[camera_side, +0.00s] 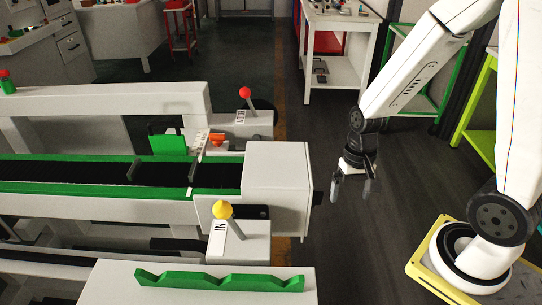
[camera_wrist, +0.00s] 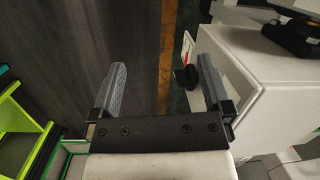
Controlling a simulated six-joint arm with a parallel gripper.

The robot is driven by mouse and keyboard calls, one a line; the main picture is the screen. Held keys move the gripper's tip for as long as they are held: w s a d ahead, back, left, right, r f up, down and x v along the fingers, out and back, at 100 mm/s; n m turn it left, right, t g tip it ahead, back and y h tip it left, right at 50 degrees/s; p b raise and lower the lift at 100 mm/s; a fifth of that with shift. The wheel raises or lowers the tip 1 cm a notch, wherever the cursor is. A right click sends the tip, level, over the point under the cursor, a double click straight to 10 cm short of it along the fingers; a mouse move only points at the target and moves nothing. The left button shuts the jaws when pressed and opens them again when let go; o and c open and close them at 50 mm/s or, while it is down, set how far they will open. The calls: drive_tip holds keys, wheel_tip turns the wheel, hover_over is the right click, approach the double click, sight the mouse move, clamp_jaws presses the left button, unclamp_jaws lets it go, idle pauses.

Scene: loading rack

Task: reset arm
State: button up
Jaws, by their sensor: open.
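My gripper (camera_side: 353,188) hangs in free space to the right of the conveyor's white end box, pointing down. It is open and nothing is between its fingers. In the wrist view my gripper (camera_wrist: 160,88) shows its two grey fingers wide apart over the dark floor. The right finger appears close to the white end box in that view, but I see no contact.
The conveyor (camera_side: 75,172) has a white end box (camera_side: 277,180). A red-knobbed lever (camera_side: 245,93) and a yellow-knobbed lever (camera_side: 223,210) flank it. A green notched rack (camera_side: 220,281) lies in front. Dark floor (camera_side: 345,265) is clear below my gripper.

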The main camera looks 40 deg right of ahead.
drive_tip(key=shift+w+a+r+n+t+h, duration=0.35)
drive_tip(key=shift+r+n+t, duration=0.35)
drive_tip(key=shift+n, duration=0.45)
drive_tip(key=shift+w+a+r+n+t+h, duration=0.25)
drive_tip(key=shift+w+r+n+t, duration=0.25)
drive_tip(key=shift+r+n, duration=0.5)
drive_tip(key=shift+w+a+r+n+t+h, duration=0.35)
drive_tip(key=shift+r+n+t, duration=0.25)
drive_tip(key=shift+n, duration=0.75)
drive_tip(key=shift+f, duration=0.1)
idle(3.0)
